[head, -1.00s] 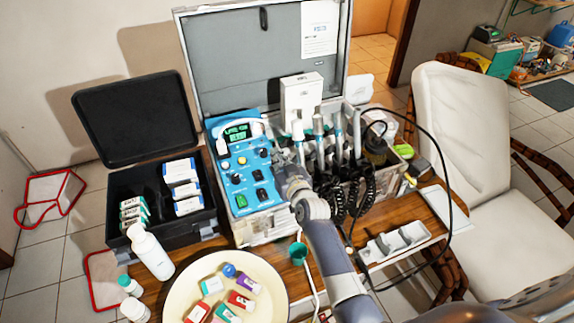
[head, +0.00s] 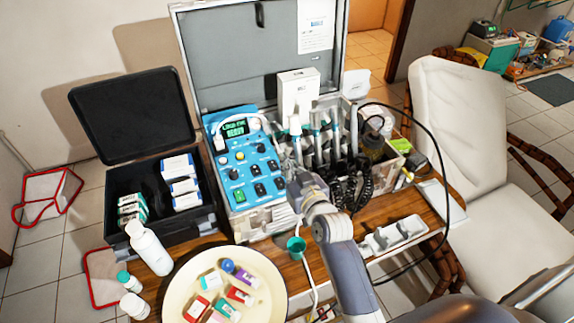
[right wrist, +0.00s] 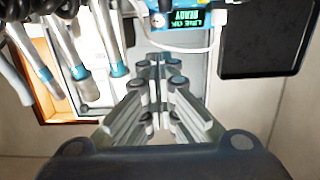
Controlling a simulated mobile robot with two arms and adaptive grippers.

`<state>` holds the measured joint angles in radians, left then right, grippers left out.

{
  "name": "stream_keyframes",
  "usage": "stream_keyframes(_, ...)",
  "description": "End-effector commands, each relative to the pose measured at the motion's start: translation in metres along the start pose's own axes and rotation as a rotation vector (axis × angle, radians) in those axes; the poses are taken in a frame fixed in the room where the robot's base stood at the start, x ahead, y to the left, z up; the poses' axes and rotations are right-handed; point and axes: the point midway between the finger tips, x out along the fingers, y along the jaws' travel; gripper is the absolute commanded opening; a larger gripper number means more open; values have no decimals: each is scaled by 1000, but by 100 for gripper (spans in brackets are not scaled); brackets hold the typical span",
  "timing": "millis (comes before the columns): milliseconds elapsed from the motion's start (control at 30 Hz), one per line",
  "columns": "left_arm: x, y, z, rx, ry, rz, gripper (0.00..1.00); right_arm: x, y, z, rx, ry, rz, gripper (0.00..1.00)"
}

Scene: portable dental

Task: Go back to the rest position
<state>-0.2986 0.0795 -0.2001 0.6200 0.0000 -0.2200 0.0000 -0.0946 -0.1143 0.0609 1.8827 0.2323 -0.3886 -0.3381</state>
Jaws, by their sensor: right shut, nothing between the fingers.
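My right gripper (head: 287,162) is at the right edge of the blue control panel (head: 228,172), in front of the upright dental handpieces (head: 316,135). Its fingers are shut and empty; in the right wrist view the closed fingers (right wrist: 158,66) meet with nothing between them. I cannot tell whether it touches the panel. The panel's green display (head: 235,130) reads READY, and a switch (head: 240,196) at its lower left is lit green. The display also shows upside down in the right wrist view (right wrist: 183,19). My left gripper is not in view.
The open dental case (head: 262,62) stands on the wooden table (head: 292,274). Hoses and a black cable loop right of my arm. A black box (head: 210,215), white bottle (head: 150,249), round tray (head: 271,299) and white holder (head: 394,236) are nearby. A chair (head: 455,105) stands right.

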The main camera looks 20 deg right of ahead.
Motion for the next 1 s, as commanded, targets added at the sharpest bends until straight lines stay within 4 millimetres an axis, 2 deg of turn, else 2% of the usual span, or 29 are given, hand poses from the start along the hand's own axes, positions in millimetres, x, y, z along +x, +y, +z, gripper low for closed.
stream_keyframes(467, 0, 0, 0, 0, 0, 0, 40, 0, 0, 0, 0, -1, 0, 0)
stream_keyframes(633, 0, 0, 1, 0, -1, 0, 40, -12, -4, 14, -13, -64, -23, 0)
stream_keyframes(767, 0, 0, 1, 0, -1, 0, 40, -44, -14, 47, -36, -222, -70, 0)
stream_keyframes(867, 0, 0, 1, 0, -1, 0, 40, -82, -20, 79, -57, -387, -104, 0)
stream_keyframes(1000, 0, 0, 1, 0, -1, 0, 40, -144, -24, 115, -79, -614, -125, 0)
